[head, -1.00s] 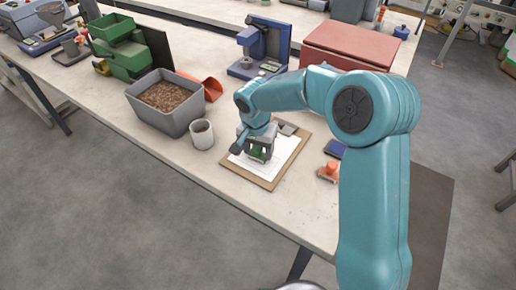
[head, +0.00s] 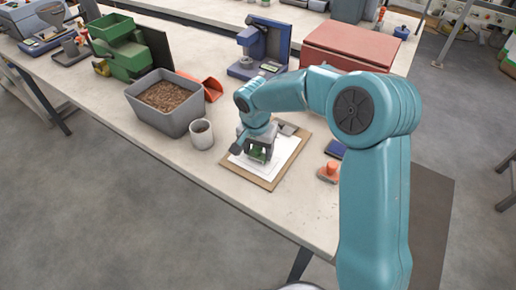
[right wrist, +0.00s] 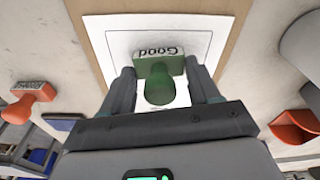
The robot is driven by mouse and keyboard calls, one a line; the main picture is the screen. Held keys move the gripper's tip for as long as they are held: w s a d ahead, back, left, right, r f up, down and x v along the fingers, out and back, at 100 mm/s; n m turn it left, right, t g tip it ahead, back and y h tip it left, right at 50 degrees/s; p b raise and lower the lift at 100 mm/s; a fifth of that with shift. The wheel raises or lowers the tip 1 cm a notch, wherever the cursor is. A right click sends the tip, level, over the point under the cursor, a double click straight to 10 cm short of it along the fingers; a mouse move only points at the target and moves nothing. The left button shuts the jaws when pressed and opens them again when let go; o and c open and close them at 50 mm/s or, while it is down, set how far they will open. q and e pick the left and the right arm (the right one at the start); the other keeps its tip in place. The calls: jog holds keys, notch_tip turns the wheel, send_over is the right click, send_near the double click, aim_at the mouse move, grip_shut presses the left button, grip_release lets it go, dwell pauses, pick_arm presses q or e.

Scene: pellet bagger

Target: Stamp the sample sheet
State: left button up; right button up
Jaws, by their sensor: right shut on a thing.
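My right gripper (head: 258,152) is over the sheet in the head view. In the right wrist view its fingers (right wrist: 165,88) are shut on a green stamp (right wrist: 158,85) labelled "Good". The stamp is over the white sample sheet (right wrist: 112,28), which lies on a brown clipboard (head: 230,164). I cannot tell whether the stamp's face touches the sheet. An orange stamp (head: 328,172) stands on the table to the right of the clipboard; it also shows in the right wrist view (right wrist: 30,98). A dark blue ink pad (head: 335,149) lies near it. My left gripper is not in view.
A white cup (head: 201,136) and a grey bin of brown pellets (head: 165,122) stand left of the clipboard. An orange scoop (head: 212,88), a blue machine (head: 262,45) and a red box (head: 350,42) are behind. The table's front edge runs close to the clipboard.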

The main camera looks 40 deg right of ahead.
jog(key=shift+r+p, duration=0.45)
jog(key=shift+r, duration=0.1)
jog(key=shift+r+p, duration=1.75)
jog(key=shift+r, duration=1.2)
jog(key=shift+s, duration=0.1)
